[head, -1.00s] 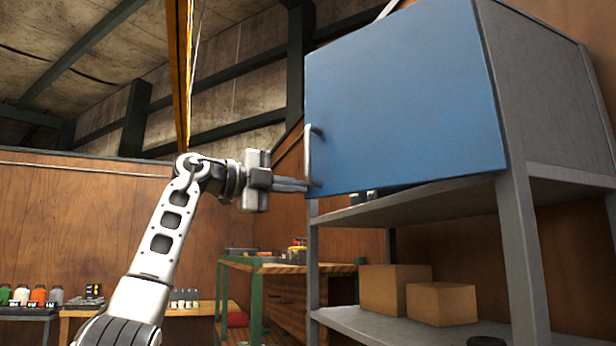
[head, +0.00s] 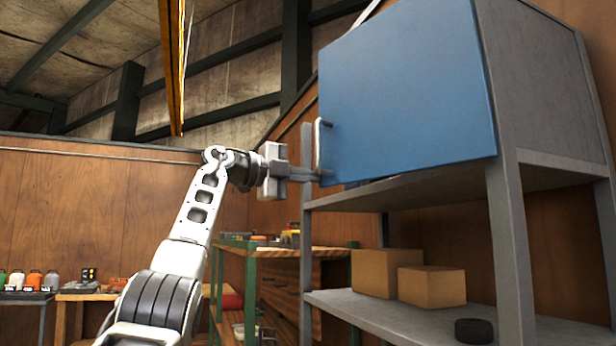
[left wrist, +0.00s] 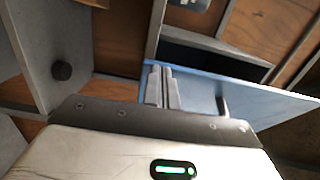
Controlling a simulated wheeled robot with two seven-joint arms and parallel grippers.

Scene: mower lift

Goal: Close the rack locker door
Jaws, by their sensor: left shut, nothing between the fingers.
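The blue locker door (head: 410,95) is at the upper right in the head view, on the grey rack (head: 515,240). It stands ajar; a dark gap into the locker shows beside the door (left wrist: 270,95) in the left wrist view. Its pale handle (head: 318,145) is near its left edge. My left gripper (head: 328,174) is shut and empty, its fingertips at the door's lower left corner, by the handle's lower end. In the left wrist view the shut fingers (left wrist: 162,88) overlap the door; I cannot tell whether they touch it. My right gripper is not in view.
Two cardboard boxes (head: 388,274) (head: 431,288) and a dark round object (head: 474,331) sit on the rack's lower shelf. A wooden workbench (head: 275,250) with green legs stands behind my left arm. An orange beam (head: 172,70) hangs at the upper left.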

